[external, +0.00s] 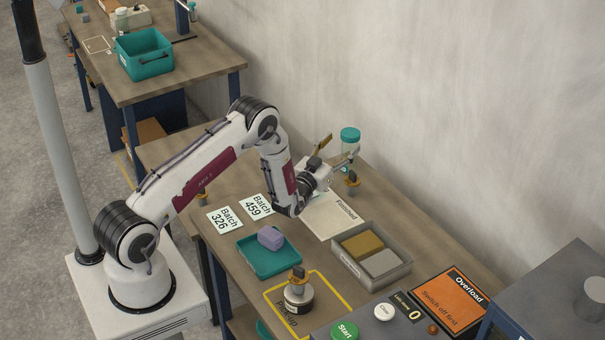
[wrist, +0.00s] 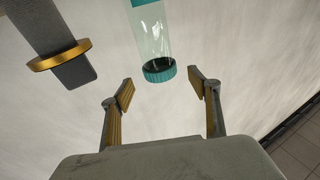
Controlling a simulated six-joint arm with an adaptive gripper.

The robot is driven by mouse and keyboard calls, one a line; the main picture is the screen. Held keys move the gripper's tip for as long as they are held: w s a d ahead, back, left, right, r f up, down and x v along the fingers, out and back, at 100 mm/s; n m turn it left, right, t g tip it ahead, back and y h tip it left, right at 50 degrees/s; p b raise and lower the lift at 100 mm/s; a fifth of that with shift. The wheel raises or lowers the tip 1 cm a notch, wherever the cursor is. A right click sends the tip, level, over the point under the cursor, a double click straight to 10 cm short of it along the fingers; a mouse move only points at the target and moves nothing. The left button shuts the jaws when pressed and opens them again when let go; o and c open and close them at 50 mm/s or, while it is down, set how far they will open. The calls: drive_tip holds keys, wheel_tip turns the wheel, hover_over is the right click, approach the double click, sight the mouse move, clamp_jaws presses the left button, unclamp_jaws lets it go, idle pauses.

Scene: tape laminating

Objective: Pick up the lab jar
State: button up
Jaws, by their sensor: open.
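The lab jar (external: 348,153) is a clear cylinder with a teal lid, standing upright at the back of the bench near the wall.
A dark post with a gold ring (wrist: 62,55) stands left of the jar in the wrist view.

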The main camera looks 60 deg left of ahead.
sight(346, 139)
drive_tip(key=shift+w+a, duration=0.1)
drive_tip(key=shift+w, duration=0.15)
drive_tip(key=shift+x, duration=2.75)
drive_tip(key=c, duration=1.6)
